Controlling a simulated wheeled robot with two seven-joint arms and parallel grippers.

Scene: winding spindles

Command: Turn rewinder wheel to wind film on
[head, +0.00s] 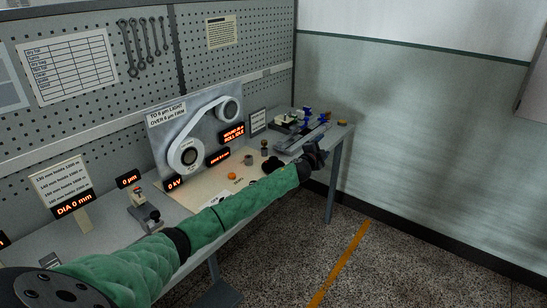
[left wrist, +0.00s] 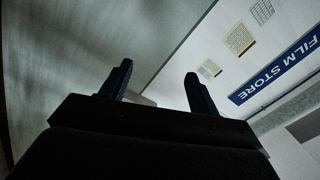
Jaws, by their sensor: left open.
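A grey upright panel on the bench carries a round hub (head: 188,154) and a smaller roll (head: 228,110), with a white film band (head: 203,118) looped around both. I cannot tell which part is the rewinder wheel. A device with blue knobs (head: 306,113) stands at the bench's far right end. My left arm reaches across the bench front; its dark gripper (head: 317,156) is near the right end, short of that device. In the left wrist view the two fingers (left wrist: 160,85) are apart with nothing between them. My right gripper is not in view.
A pegboard (head: 110,60) with hung wrenches (head: 144,45) backs the bench. Lit displays (head: 72,205) and a small clamp stand (head: 144,210) sit at the left. An orange object (head: 232,176) lies mid-bench. The floor to the right is clear. A FILM STORE sign (left wrist: 278,75) shows in the wrist view.

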